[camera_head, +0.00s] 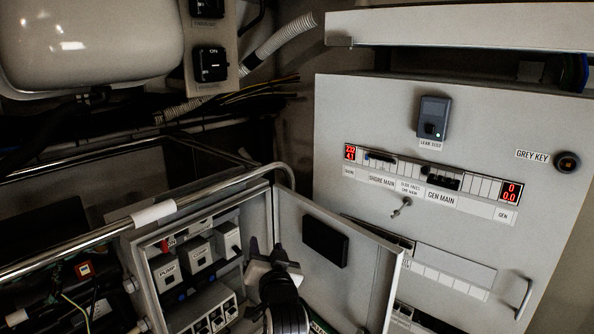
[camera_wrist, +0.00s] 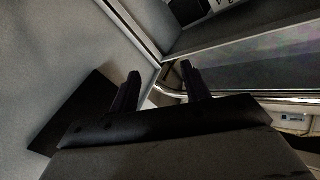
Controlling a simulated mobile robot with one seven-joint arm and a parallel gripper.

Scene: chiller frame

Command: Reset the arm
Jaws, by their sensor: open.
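My gripper (camera_head: 267,250) is in the lower middle of the head view, in front of the open door (camera_head: 368,262) of a small grey control box (camera_head: 145,272). Its two dark fingers stand apart with nothing between them. In the wrist view my gripper (camera_wrist: 160,82) also shows open and empty. The box door (camera_wrist: 55,60) fills the left side there, with a black rectangle on it partly behind my gripper. My wrist hides part of the box's inside and the door's lower part.
A metal rail (camera_head: 180,203) runs just above the box. A large grey cabinet (camera_head: 455,120) with displays, a switch row and a handle (camera_head: 523,298) stands at the right. A white tank (camera_head: 90,45) hangs at the upper left. Cables and a corrugated hose (camera_head: 285,37) lie behind.

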